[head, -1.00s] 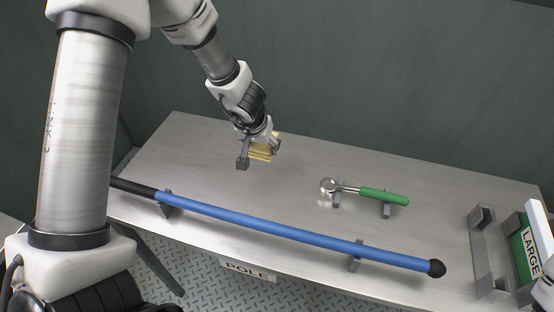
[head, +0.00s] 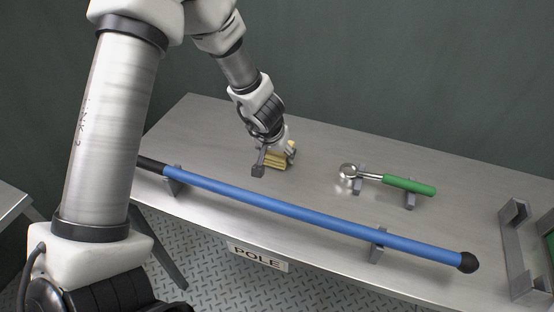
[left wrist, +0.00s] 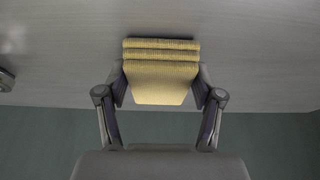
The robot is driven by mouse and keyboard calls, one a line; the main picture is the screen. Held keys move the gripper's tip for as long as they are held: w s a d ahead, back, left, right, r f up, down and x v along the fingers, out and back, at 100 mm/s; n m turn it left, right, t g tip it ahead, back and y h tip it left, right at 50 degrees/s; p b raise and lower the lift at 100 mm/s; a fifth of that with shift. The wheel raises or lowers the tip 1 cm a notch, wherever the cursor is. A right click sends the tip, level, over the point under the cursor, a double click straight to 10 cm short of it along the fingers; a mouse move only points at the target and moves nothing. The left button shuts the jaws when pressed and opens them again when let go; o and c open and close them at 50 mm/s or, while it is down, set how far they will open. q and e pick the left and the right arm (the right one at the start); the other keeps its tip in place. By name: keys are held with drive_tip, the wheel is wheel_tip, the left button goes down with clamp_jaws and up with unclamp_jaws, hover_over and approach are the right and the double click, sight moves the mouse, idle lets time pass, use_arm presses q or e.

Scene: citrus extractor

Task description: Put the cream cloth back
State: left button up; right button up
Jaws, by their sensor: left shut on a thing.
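The cream cloth (head: 277,160) is a folded, ribbed yellowish bundle at the back left of the metal table. My left gripper (head: 274,160) is shut on it, one finger on each side. In the left wrist view the cloth (left wrist: 160,75) sits between the fingers of the left gripper (left wrist: 160,92), its folded layers facing the table top. I cannot tell whether the cloth touches the table. My right gripper is not in view.
A blue pole (head: 300,210) lies on brackets along the front of the table (head: 330,150), above a POLE label (head: 258,257). A green-handled scoop-like tool (head: 408,185) rests on small stands to the right. A metal bracket (head: 515,250) stands at far right.

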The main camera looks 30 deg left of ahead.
use_arm(q)
drive_tip(key=shift+r, duration=0.15)
drive_tip(key=shift+s, duration=0.1)
drive_tip(key=shift+f, duration=0.4)
drive_tip(key=o, duration=1.5)
drive_tip(key=shift+c, duration=0.2)
